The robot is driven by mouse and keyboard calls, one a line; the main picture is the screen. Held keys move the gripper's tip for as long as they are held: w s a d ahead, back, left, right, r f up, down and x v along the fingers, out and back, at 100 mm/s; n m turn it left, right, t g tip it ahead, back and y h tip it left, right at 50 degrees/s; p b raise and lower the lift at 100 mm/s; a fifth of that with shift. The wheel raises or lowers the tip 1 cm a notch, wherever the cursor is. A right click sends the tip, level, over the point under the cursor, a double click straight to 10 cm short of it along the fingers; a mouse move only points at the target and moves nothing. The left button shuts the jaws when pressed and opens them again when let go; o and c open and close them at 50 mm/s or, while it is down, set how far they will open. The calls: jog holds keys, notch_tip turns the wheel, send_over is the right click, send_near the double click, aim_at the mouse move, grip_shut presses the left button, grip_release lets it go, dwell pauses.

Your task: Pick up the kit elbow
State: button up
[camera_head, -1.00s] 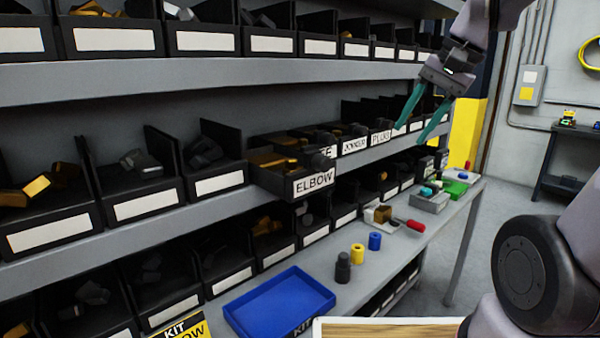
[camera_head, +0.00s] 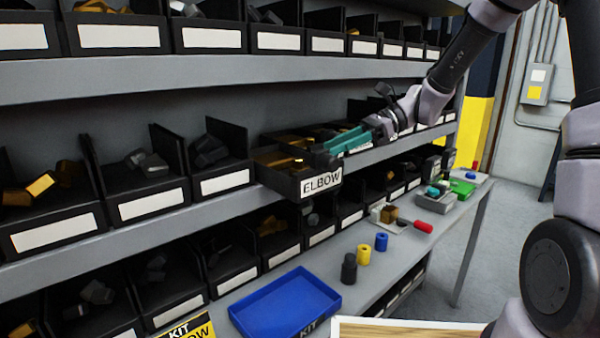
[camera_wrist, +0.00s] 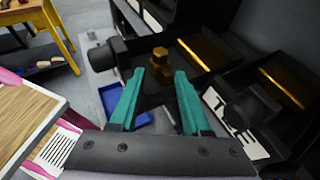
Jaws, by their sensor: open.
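The open bin labelled ELBOW (camera_head: 321,182) sticks out from the middle shelf in the head view. It holds brass-coloured pieces, including a small upright one (camera_head: 297,164), which I take to be the kit elbow. In the wrist view a brass fitting (camera_wrist: 160,60) stands just beyond my fingertips, roughly centred between them. My gripper (camera_head: 336,146), with teal fingers, is open and empty, at the right side of the ELBOW bin. It also shows open in the wrist view (camera_wrist: 160,74). The bin's bottom is partly hidden by its front wall.
A dark knob-like cylinder (camera_wrist: 101,57) stands left of my fingers in the wrist view. A bin labelled TEE (camera_wrist: 233,123) lies close on the right.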

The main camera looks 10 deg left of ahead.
aim_at(302, 169)
jog(key=x, duration=0.7)
jog(key=shift+s+a, duration=0.1)
grip_shut()
